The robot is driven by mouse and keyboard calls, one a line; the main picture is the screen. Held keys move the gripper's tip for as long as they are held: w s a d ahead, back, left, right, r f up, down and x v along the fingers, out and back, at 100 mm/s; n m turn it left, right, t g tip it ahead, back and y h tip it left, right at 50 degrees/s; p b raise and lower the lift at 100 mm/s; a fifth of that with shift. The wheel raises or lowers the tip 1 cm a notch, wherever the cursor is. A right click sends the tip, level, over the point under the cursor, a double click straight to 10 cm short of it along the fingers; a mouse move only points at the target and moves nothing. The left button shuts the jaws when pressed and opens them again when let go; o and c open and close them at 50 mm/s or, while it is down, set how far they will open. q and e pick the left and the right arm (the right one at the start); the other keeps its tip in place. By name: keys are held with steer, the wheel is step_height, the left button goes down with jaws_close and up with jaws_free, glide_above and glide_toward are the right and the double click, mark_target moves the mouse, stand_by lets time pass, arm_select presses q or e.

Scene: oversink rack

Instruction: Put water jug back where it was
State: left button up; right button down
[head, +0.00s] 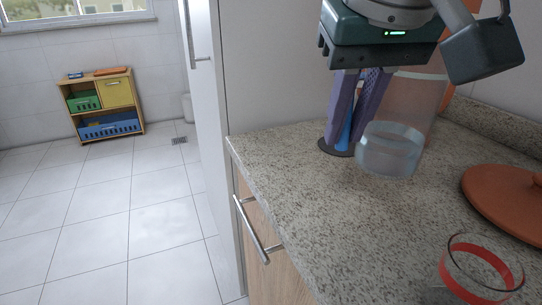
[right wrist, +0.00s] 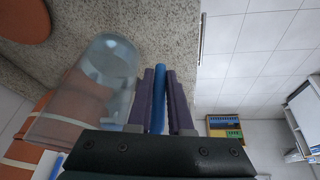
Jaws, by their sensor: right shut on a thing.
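The water jug (head: 390,152) is clear, with pale bluish liquid in its lower part. It is over the counter in the head view, its upper part partly hidden by my right arm. I cannot tell whether its base touches the counter. My right gripper (head: 350,115) points down at the jug's left side, its purple fingers shut on a blue strip that looks like the jug's handle. In the right wrist view, the jug (right wrist: 105,70) lies left of the fingers (right wrist: 160,95), with the blue strip between them. My left gripper is not in view.
A speckled counter (head: 300,180) has free room at left and front. A terracotta lid (head: 510,195) and a glass with a red band (head: 480,268) are at right. A dark round patch (head: 337,148) shows near the fingertips. An orange object (right wrist: 65,112) stands behind the jug.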

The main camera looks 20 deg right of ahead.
step_height(320, 180, down, 8)
steer(key=shift+r+b, duration=0.1)
steer(key=shift+b, duration=0.6)
steer(key=c, duration=1.3)
jaws_free()
steer(key=shift+f, duration=0.2)
steer(key=o, duration=0.5)
steer(key=shift+c, duration=0.2)
steer(key=shift+r, duration=0.1)
steer(key=shift+r, duration=0.3)
steer(key=p+v, duration=0.3)
steer(key=v, duration=0.8)
steer(key=shift+s+r+p, duration=0.2)
steer(key=shift+r+p, duration=0.1)
steer(key=shift+p, duration=0.1)
